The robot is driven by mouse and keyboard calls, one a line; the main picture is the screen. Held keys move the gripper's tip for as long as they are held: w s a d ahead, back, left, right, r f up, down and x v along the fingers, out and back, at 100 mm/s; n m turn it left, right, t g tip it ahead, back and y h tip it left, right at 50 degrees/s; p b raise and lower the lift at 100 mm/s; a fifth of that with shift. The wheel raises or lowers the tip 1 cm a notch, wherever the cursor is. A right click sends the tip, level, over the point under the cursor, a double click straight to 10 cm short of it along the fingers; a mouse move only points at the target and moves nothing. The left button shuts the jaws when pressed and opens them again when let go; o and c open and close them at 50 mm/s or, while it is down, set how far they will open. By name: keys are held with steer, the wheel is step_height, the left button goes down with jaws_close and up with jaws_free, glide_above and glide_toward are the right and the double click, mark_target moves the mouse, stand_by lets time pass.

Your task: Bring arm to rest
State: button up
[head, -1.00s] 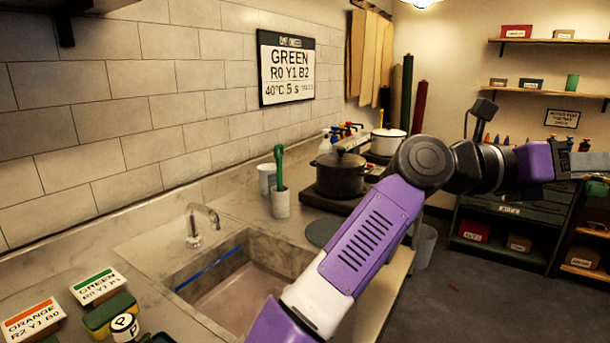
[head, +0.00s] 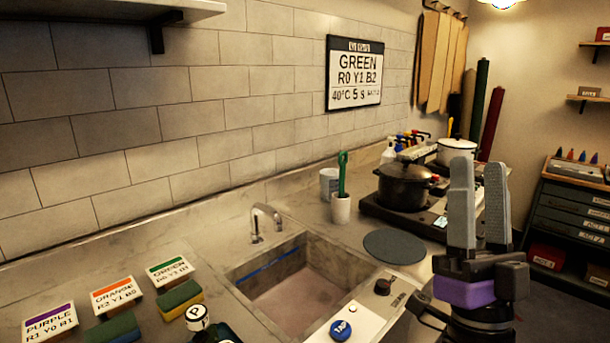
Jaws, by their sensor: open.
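My gripper (head: 480,190) stands at the right of the head view with its two grey fingers pointing up. The fingers are apart and nothing is between them. It shows in front of the right end of the counter and the stove (head: 390,215), touching nothing that I can see. The rest of my arm below the purple wrist band is mostly out of the frame.
A sink (head: 240,268) is set in the counter, with a blue TAP button (head: 340,330) at its front. A black pot (head: 404,187), a white pot (head: 457,153) and a cup with a green tool (head: 341,208) stand behind. Colour-labelled boxes (head: 116,297) lie at left.

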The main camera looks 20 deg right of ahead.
steer(key=s+a+f+n+g+y, duration=0.1)
steer(key=a+f+n+g+y, duration=0.15)
steer(key=f+n+y, duration=0.35)
steer(key=s+a+f+n+g+y+p, duration=0.15)
steer(key=a+f+y, duration=0.25)
steer(key=f, duration=0.5)
steer(key=s+a+f+n+g+y, duration=0.1)
steer(key=a+f+n+y, duration=0.3)
steer(key=f, duration=0.3)
steer(key=s+a+f+g, duration=0.1)
steer(key=s+f+g, duration=0.2)
steer(key=s+f, duration=0.3)
steer(key=s+a+f+g+p, duration=0.1)
steer(key=s+a+f+g, duration=0.1)
steer(key=s+f+g, duration=0.2)
steer(key=s+f, duration=0.3)
steer(key=s, duration=0.5)
steer(key=shift+a+f, duration=0.15)
steer(key=shift+a, duration=0.15)
